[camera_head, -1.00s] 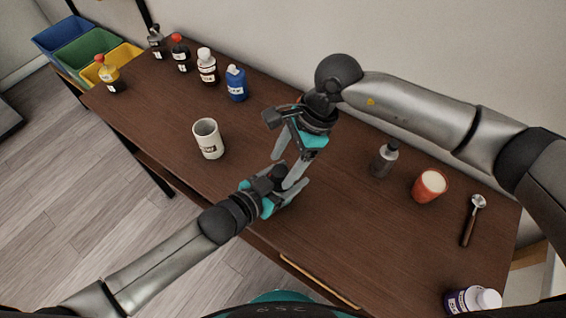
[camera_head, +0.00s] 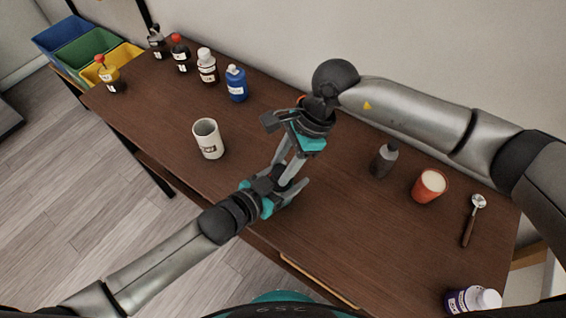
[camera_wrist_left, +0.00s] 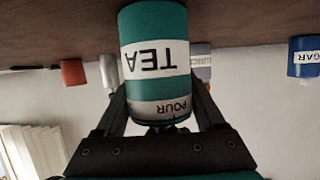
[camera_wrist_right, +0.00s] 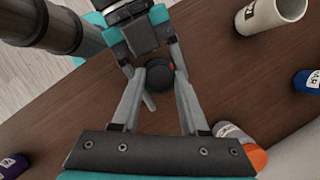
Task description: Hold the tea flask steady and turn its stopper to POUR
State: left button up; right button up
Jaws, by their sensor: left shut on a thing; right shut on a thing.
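The teal tea flask (camera_wrist_left: 155,35) stands upright on the table. It appears upside down in the left wrist view, with a TEA label and a grey collar marked POUR. In the head view the grippers hide it. My left gripper (camera_head: 283,192) is shut around the flask, one finger on each side. Its stopper (camera_wrist_right: 158,76), a dark round knob with a small red mark, shows from above in the right wrist view. My right gripper (camera_head: 285,178) reaches down from above, its fingers on either side of the stopper. Where the red mark points against the collar is unclear.
A white mug (camera_head: 207,141) stands left of the grippers. A blue bottle (camera_head: 236,84) and several others line the back left. A grey bottle (camera_head: 384,160), red cup (camera_head: 428,187) and spoon (camera_head: 470,222) are right. A purple bottle (camera_head: 470,300) stands at the near right.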

grip_shut()
jog(key=shift+m+t, duration=0.3)
jog(key=shift+m, duration=0.5)
jog(key=o, duration=1.1)
grip_release()
jog(key=shift+r, duration=0.1)
